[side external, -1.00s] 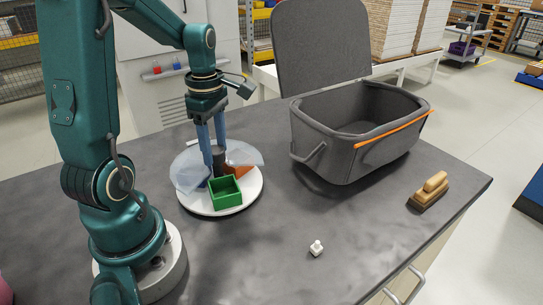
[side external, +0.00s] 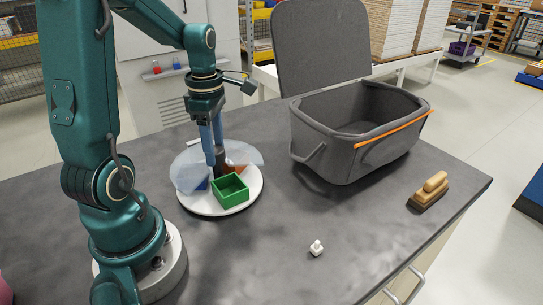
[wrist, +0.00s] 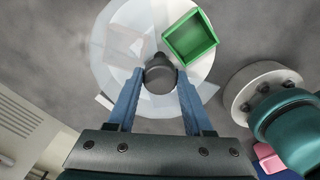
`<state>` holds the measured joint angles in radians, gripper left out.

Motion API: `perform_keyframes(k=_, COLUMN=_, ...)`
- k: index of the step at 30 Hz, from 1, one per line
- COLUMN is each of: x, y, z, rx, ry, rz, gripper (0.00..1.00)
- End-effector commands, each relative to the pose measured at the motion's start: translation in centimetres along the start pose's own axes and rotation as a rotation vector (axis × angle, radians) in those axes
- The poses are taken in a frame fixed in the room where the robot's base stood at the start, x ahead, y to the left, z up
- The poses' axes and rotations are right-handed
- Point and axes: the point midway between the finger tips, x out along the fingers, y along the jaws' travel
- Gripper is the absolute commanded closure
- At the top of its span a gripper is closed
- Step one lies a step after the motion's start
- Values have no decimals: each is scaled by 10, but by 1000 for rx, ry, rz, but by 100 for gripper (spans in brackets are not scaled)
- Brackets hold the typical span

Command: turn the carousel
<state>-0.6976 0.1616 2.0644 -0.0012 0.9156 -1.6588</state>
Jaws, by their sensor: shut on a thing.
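The carousel (side external: 187,203) is a round white turntable on the dark bench, and it also shows in the wrist view (wrist: 108,68). A dark knob (wrist: 160,70) stands at its middle. My gripper (wrist: 160,78) points down with its blue fingers on either side of the knob, shut on it. An open green box (side external: 231,191) sits at the carousel's front right. An orange part (side external: 239,168) shows behind the box, and a blue part (side external: 202,185) shows to its left. A see-through cover (side external: 187,172) spans the left and back and partly veils what is under it.
A grey lidded bin (side external: 340,150) with an orange strip on its rim stands open to the right of the carousel. A wooden-handled brush (side external: 430,191) lies near the right bench edge. A small white piece (side external: 316,248) lies at the front. The bench between them is clear.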

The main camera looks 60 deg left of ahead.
Motion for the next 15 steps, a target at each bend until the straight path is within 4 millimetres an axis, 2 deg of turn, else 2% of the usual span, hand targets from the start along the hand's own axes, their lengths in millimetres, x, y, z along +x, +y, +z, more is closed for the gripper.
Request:
perform_keyframes(k=6, x=-2, y=1, z=-2, rx=1, ry=5, rz=7, gripper=100)
perform_keyframes(k=7, x=-2, y=1, z=-2, rx=1, ry=5, rz=7, gripper=37)
perform_keyframes(k=8, x=-2, y=1, z=-2, rx=1, ry=5, rz=6, gripper=26)
perform_keyframes(k=9, x=-1, y=1, z=-2, rx=1, ry=4, rz=6, gripper=18)
perform_keyframes(k=15, x=-1, y=0, z=-1, rx=1, ry=2, rz=3, gripper=18)
